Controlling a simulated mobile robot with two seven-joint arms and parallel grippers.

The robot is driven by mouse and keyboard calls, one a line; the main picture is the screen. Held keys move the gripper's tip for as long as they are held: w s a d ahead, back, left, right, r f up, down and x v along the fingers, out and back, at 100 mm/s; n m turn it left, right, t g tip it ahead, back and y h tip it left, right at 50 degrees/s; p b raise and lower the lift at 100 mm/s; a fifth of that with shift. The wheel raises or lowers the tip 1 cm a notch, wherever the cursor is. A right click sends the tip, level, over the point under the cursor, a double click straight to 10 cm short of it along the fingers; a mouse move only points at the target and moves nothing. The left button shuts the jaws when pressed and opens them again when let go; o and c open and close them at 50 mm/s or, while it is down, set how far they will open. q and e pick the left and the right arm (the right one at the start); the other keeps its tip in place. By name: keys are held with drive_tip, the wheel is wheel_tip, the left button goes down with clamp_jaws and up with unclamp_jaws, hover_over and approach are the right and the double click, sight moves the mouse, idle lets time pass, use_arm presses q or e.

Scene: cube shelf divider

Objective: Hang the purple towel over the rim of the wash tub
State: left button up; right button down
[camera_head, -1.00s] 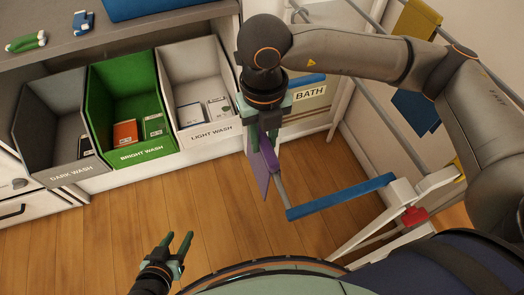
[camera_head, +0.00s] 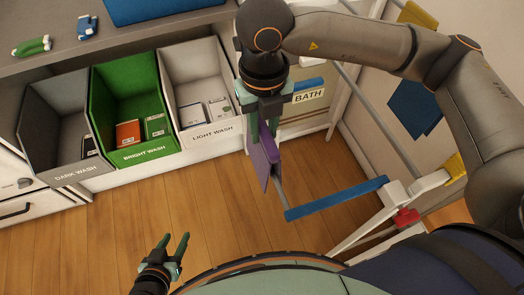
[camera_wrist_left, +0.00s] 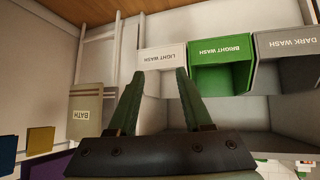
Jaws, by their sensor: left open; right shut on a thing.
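The purple towel (camera_head: 262,164) hangs as a narrow folded strip from my right gripper (camera_head: 263,138), which is shut on it. It is just above the near end of a rack bar; I cannot tell if it touches the bar. My left gripper (camera_head: 175,243) is open and empty, low over the wooden floor; its spread fingers (camera_wrist_left: 157,100) also show in the left wrist view. A blue object (camera_head: 160,8) on the counter is cut off by the top edge; I cannot tell if it is the wash tub.
Grey DARK WASH (camera_head: 75,172), green BRIGHT WASH (camera_head: 145,152) and white LIGHT WASH (camera_head: 213,135) bins stand below the counter (camera_head: 55,54). A BATH bin (camera_head: 308,96) is behind my right gripper. A drying rack with a blue bar (camera_head: 335,198) and blue cloth (camera_head: 415,106) stands right.

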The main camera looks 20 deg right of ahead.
drive_tip(key=shift+r+p, duration=0.35)
drive_tip(key=shift+r, duration=0.4)
drive_tip(key=shift+r+p, duration=0.35)
drive_tip(key=shift+r, duration=0.25)
drive_tip(key=shift+r+p, duration=0.55)
drive_tip(key=shift+r, duration=0.35)
drive_tip(key=shift+r+p, duration=0.55)
drive_tip(key=shift+r, duration=0.3)
drive_tip(key=shift+r+p, duration=0.35)
drive_tip(key=shift+r, duration=0.25)
drive_tip(key=shift+r+p, duration=0.7)
drive_tip(key=shift+r, duration=0.55)
use_arm(q)
drive_tip(key=shift+y, duration=0.3)
drive_tip(key=r, duration=0.1)
drive_tip(key=s+a+r, duration=0.1)
drive_tip(key=a+r, duration=0.1)
drive_tip(key=r, duration=0.1)
drive_tip(key=shift+s, duration=0.15)
